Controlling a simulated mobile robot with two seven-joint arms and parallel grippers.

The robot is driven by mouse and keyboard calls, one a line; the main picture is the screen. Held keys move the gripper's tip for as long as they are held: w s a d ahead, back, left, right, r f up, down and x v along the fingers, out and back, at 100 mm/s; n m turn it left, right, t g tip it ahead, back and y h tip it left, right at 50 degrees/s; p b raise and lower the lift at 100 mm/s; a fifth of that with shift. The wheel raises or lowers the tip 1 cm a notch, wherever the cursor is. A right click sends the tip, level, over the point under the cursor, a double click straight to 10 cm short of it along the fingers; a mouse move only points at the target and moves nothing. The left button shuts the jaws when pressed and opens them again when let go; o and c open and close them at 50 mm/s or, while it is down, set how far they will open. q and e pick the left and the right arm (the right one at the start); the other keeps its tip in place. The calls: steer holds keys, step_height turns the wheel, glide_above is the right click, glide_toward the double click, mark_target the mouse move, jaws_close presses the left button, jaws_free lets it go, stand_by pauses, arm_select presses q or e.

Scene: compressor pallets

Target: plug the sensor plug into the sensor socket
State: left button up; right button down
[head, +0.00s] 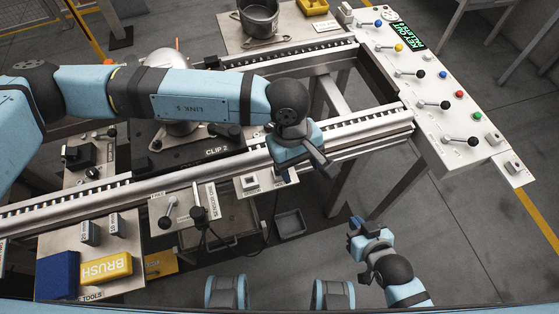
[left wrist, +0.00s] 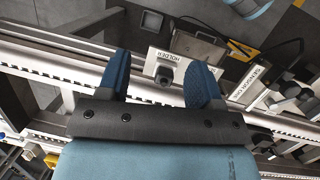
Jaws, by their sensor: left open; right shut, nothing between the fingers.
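My left gripper (head: 308,168) hangs over the near rail's edge in the head view, open and empty. In the left wrist view its two blue fingers (left wrist: 160,65) stand apart. Between them, beyond the tips, shows a light plate labelled HOLDER (left wrist: 180,58) with a small dark block, perhaps the sensor plug (left wrist: 163,76). I cannot tell whether the fingers are level with it. In the head view the holder plate (head: 265,188) lies left of the gripper. I cannot identify the sensor socket with certainty. My right gripper (head: 355,228) is shut and empty, low over the floor.
A lever panel with a label (head: 208,204) stands left of the holder; a dark cable hangs below. The rail (head: 350,137) runs past the CLIP 2 pallet (head: 200,158). A control panel (head: 435,85) is at right.

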arm_select(q)
steer(key=w+a, duration=0.1)
steer(key=w+a+t+y, duration=0.1)
steer(key=w, duration=0.1)
steer(key=w+a+m+t+y, duration=0.1)
steer(key=w+a, duration=0.1)
steer(key=shift+f, duration=0.15)
arm_select(e)
steer(key=shift+w+f, duration=0.1)
steer(key=shift+w, duration=0.2)
arm_select(q)
steer(key=shift+d, duration=0.1)
arm_select(e)
steer(key=shift+f, duration=0.1)
